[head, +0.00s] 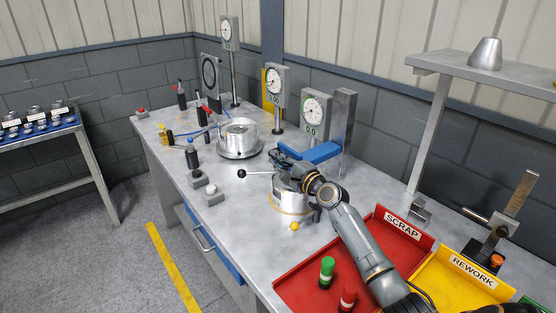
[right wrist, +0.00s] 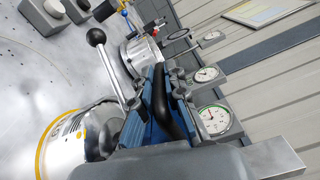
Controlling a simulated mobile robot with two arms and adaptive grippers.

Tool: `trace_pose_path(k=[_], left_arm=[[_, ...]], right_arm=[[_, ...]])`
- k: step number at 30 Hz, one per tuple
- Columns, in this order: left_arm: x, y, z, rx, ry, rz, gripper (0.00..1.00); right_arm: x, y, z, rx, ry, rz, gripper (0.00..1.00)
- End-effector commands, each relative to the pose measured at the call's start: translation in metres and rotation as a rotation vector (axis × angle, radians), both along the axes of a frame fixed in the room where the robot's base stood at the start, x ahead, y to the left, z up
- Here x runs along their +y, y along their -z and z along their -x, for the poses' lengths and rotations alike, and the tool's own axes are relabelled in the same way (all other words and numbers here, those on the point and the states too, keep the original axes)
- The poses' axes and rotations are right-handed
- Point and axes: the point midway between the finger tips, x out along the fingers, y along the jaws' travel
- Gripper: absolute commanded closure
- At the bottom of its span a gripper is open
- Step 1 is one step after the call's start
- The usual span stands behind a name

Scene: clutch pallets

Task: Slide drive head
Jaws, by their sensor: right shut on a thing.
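A blue block (head: 318,152), which may be the drive head, juts from a grey upright column (head: 343,120) at the bench's back. My right gripper (head: 283,163) is at the block's left end, above a silver drum (head: 290,199) with a yellow ring. In the right wrist view, blue parts and a black bar (right wrist: 160,97) fill the space at the jaws. My left gripper is not in view.
A silver fixture (head: 239,137) and dial gauges (head: 314,110) stand further back. A red SCRAP tray (head: 300,288) with green and red pieces and a yellow REWORK tray (head: 440,292) lie in front. Grey buttons (head: 214,194) sit by the left edge. The bench's middle is mostly clear.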

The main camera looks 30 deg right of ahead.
Motion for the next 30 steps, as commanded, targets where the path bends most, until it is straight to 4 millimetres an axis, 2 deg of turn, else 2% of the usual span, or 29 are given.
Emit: trace_pose_path(k=[1,4,13,17,20,30], left_arm=[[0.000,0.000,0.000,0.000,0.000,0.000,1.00],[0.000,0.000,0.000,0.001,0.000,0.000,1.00],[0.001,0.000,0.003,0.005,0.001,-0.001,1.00],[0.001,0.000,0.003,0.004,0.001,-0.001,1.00],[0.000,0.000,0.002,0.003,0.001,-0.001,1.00],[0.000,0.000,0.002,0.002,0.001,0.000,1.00]], right_arm=[[0.001,0.004,0.000,0.008,-0.002,0.000,0.83],[0.001,0.003,0.000,0.006,-0.002,-0.001,0.64],[0.000,0.001,0.001,0.001,0.000,0.000,0.64],[-0.001,0.001,0.009,0.001,0.000,0.000,0.64],[-0.002,0.002,0.023,0.003,0.000,0.002,0.64],[-0.007,0.003,0.090,0.006,-0.001,0.002,0.64]])
